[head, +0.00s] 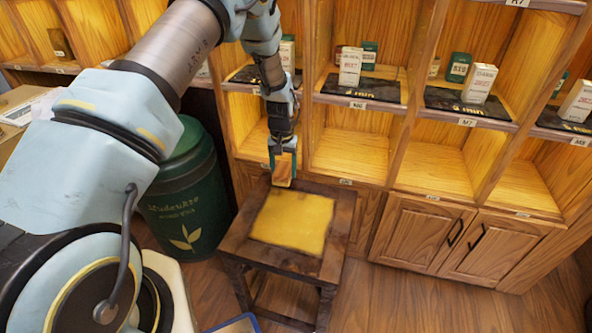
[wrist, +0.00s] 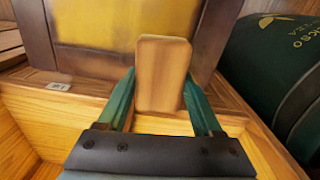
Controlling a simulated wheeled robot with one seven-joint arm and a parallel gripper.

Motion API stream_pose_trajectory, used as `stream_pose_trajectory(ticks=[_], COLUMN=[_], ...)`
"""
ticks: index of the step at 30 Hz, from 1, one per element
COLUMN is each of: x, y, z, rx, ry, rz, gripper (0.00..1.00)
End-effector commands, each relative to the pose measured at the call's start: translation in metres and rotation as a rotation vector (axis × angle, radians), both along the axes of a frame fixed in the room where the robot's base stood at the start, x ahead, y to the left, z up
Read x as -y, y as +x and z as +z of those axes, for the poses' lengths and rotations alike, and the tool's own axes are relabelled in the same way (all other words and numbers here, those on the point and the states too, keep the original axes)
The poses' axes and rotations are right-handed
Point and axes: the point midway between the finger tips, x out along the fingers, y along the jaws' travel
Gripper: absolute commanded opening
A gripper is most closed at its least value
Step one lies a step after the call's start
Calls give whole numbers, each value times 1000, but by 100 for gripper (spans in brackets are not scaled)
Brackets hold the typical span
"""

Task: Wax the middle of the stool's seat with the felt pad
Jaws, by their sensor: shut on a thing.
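The stool (head: 345,218) is dark wood, upright, with a yellow patch (head: 292,222) in the middle of its seat. Its dark seat edge (wrist: 38,38) and the yellow patch (wrist: 105,22) show at the top of the wrist view. My gripper (head: 282,166) has teal fingers and is shut on a tan, wood-coloured block, taken as the felt pad (head: 281,178). The pad (wrist: 162,75) sits between the fingers in the wrist view; its underside is hidden. In the head view it overlaps the seat's back edge, behind the yellow patch. I cannot tell whether it touches the seat.
A dark green barrel (head: 184,200) stands left of the stool. Wooden shelves (head: 350,152) with boxes and cabinet doors (head: 425,235) are close behind. A blue-edged container (head: 236,325) is at the bottom edge. Wooden floor (head: 410,300) is clear to the right.

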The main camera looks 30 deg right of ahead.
Motion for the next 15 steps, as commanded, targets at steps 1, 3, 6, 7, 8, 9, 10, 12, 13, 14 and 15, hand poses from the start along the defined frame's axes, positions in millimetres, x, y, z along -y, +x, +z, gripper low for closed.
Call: stream_pose_trajectory(ticks=[1, 3, 6, 7, 8, 9, 10, 12, 13, 14, 15], x=[0, -1, -1, -1, -1, -1, -1, -2, -2, -1, -2], y=[1, 1, 2, 2, 2, 2, 2, 2, 2, 2, 2], z=[8, 14, 22, 24, 26, 27, 28, 28, 28, 28, 27], rx=[1, 1, 0, 0, 0, 0, 0, 0, 0, 0, 0], ry=[-1, -1, 0, 0, 0, 0, 0, 0, 0, 0, 0], rz=[0, 0, 1, 1, 1, 1, 1, 1, 1, 1, 1], gripper=[15, 15, 15, 15, 15, 15, 15, 15, 15, 15, 15])
